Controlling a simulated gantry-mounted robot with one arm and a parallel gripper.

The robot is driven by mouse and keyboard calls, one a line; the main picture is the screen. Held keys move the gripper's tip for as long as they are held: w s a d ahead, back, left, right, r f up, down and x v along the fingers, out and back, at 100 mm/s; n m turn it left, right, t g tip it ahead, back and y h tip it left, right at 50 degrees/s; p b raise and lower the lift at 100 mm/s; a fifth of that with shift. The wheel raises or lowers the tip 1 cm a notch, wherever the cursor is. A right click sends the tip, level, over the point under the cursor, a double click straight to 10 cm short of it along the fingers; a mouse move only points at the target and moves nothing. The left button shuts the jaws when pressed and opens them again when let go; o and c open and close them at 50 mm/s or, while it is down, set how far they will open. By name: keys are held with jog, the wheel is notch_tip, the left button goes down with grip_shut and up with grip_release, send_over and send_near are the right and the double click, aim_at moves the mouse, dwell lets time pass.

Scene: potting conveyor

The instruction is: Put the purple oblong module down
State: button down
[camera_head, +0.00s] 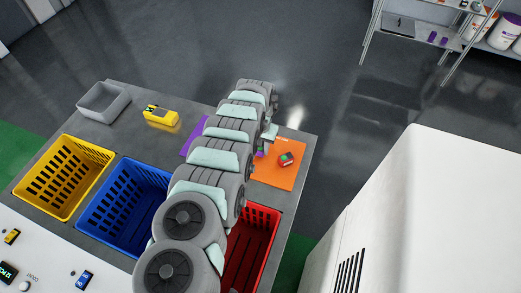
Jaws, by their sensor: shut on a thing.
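My gripper (265,146) is mostly hidden behind my arm, over the left part of the orange mat (283,178). It is shut on the purple oblong module (260,154), of which only a small purple bit shows at the arm's right edge. I cannot tell whether the module touches the mat. A purple mat (194,137) lies left of my arm and is partly covered by it.
A red block with a green top (287,159) sits on the orange mat, close right of the gripper. Yellow (65,177), blue (125,200) and red (254,246) crates stand along the near side. A grey tray (103,101) and a yellow module (160,115) are at the far left.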

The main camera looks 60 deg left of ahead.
aim_at(260, 147)
jog(key=shift+f, duration=0.7)
jog(key=shift+f, duration=0.15)
jog(key=c, duration=1.1)
grip_release()
jog(key=shift+o, duration=0.2)
notch_tip(260, 147, up, 12)
jog(key=shift+r, duration=0.2)
